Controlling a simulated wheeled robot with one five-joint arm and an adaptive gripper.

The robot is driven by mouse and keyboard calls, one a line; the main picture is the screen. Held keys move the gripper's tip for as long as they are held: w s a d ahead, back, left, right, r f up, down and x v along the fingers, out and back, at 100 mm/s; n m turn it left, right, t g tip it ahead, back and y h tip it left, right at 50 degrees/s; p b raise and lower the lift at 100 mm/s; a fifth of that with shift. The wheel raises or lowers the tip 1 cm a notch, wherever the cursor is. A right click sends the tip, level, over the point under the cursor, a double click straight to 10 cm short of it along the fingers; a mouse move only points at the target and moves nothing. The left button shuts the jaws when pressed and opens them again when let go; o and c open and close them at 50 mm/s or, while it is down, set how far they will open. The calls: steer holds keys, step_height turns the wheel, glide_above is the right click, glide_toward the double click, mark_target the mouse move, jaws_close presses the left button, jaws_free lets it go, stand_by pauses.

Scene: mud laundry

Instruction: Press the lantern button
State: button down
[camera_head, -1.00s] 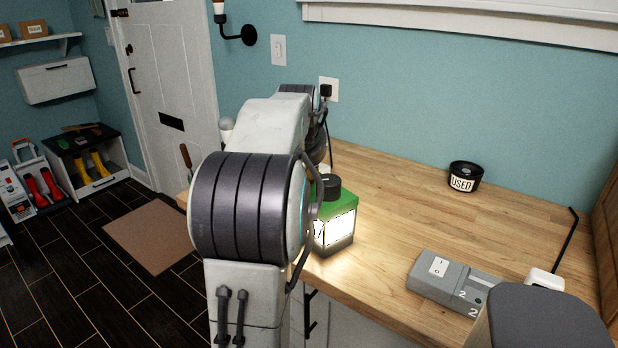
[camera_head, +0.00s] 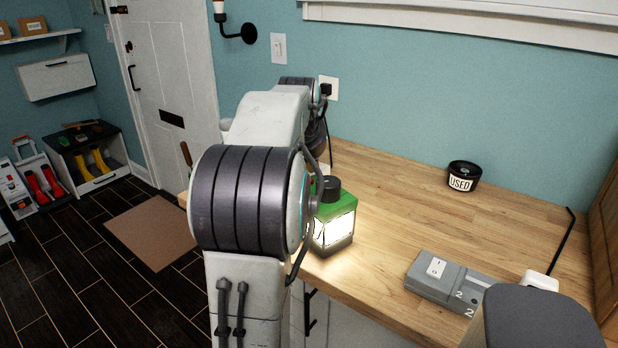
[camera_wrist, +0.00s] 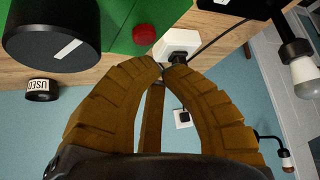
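The green lantern (camera_head: 333,213) stands on the wooden counter, partly hidden behind my arm. It has a black cap, and its front panel glows white. In the wrist view its green body (camera_wrist: 117,28) fills the top, with a large dark round cap (camera_wrist: 50,35) at the left. A small red button (camera_wrist: 144,34) sits on the green face. My gripper (camera_wrist: 165,68) has brown fingers with their tips together and nothing visible between them. The tips appear just below the red button in the wrist view; any contact cannot be told. My arm hides the gripper in the head view.
A grey switch box (camera_head: 440,282) lies at the counter's front right. A black tub marked USED (camera_head: 463,177) stands near the wall. A white plug block (camera_wrist: 178,43) with a cable is beside the lantern. The middle of the counter is clear.

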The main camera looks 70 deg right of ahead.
step_height(320, 180, up, 6)
steer(key=p, duration=0.5)
stand_by(0.7)
steer(key=w+a+f+n+t+y, duration=0.1)
steer(key=w+a+n, duration=0.1)
steer(key=w+a, duration=0.5)
steer(key=w+a+f+n+t+y+p, duration=0.1)
steer(key=w+a+n, duration=0.25)
steer(key=a, duration=0.75)
steer(key=w+a+f+n+t+y, duration=0.1)
steer(key=w+a+n+y, duration=0.1)
steer(key=w+a, duration=0.5)
steer(key=s+a+f+n+y, duration=0.1)
steer(key=s+a+f+n, duration=0.1)
steer(key=a, duration=0.6)
steer(key=s+a+f+n+y+p, duration=0.1)
steer(key=s+a+f+n, duration=0.2)
steer(key=s+a, duration=0.2)
steer(key=s+a+f+n+g+y, duration=0.1)
steer(key=s+a+f+n, duration=0.1)
steer(key=a, duration=0.9)
steer(key=shift+s+a+f+n, duration=0.4)
steer(key=shift+s+n, duration=0.15)
steer(key=shift+s, duration=0.35)
